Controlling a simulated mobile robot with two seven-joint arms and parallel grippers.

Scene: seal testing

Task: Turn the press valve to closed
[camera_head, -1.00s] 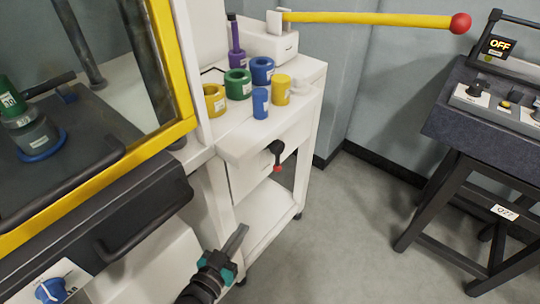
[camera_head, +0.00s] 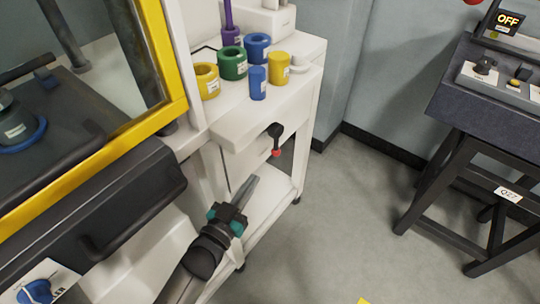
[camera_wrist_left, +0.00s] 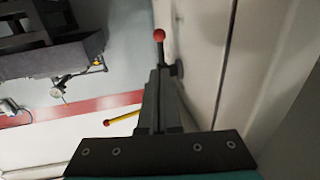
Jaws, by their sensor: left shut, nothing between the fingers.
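A short black lever with a red ball end (camera_head: 276,141) sticks out of the white cart's front; it may be the press valve. In the head view it hangs with its ball down. It also shows in the left wrist view, its red ball (camera_wrist_left: 159,36) just beyond the fingertips. My left gripper (camera_head: 254,181) is shut and empty, below and left of the lever, seemingly apart from it. Its closed fingers (camera_wrist_left: 160,75) fill the middle of the wrist view. A blue knob (camera_head: 38,290) with a partly cut-off label sits at the lower left. My right gripper is out of view.
The white cart (camera_head: 262,118) carries yellow, green, blue and purple parts on top. The press enclosure with its yellow frame (camera_head: 180,108) and a black handle bar (camera_head: 135,222) stand at left. A dark console (camera_head: 455,95) reading OFF is at right.

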